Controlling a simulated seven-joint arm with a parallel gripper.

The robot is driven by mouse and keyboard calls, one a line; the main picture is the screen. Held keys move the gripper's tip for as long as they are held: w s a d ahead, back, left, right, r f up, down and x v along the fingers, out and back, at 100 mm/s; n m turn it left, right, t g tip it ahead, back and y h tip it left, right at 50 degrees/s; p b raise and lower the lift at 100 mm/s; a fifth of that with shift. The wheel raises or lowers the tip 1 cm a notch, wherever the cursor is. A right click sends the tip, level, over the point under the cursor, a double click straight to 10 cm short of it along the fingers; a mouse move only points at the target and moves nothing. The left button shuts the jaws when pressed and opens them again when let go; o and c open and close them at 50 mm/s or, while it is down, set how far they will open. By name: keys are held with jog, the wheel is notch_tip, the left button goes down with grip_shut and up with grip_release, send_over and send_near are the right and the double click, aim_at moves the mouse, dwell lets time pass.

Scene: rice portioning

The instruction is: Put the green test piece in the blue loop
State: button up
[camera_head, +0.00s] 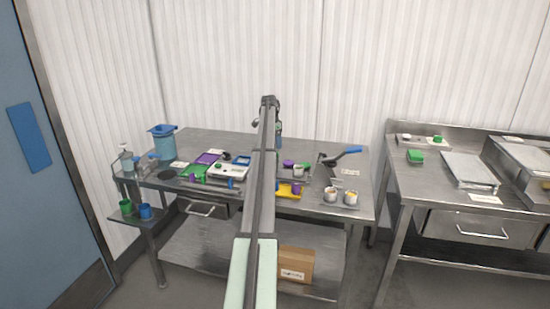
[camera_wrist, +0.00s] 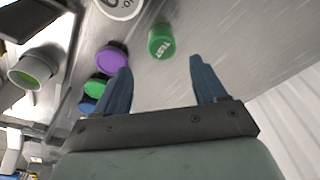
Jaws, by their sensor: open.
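The green test piece (camera_wrist: 161,42), a small green cylinder marked TEST, lies on the metal table in the wrist view. It is beyond my fingertips, roughly in line with the gap between them, and not between the fingers. My gripper (camera_wrist: 161,76) is open and empty, with its two blue fingers spread. In the head view my arm covers the middle of the table, and I cannot make out the test piece there. A small blue square outline (camera_head: 241,160) left of my arm may be the blue loop; its shape is too small to be sure.
Purple (camera_wrist: 111,57), green (camera_wrist: 96,88) and blue (camera_wrist: 87,104) round pieces stand left of my fingers. A white device (camera_head: 228,171), a blue bucket (camera_head: 164,143) and white cups (camera_head: 330,195) crowd the table. Bare metal lies right of the test piece.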

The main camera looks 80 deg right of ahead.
jog(key=shift+w+d+f, duration=0.1)
jog(key=shift+f, duration=1.5)
jog(key=shift+d+f, duration=0.1)
jog(key=shift+f, duration=1.45)
jog(key=c, duration=1.2)
jog(key=shift+c, duration=0.2)
jog(key=shift+r, duration=0.1)
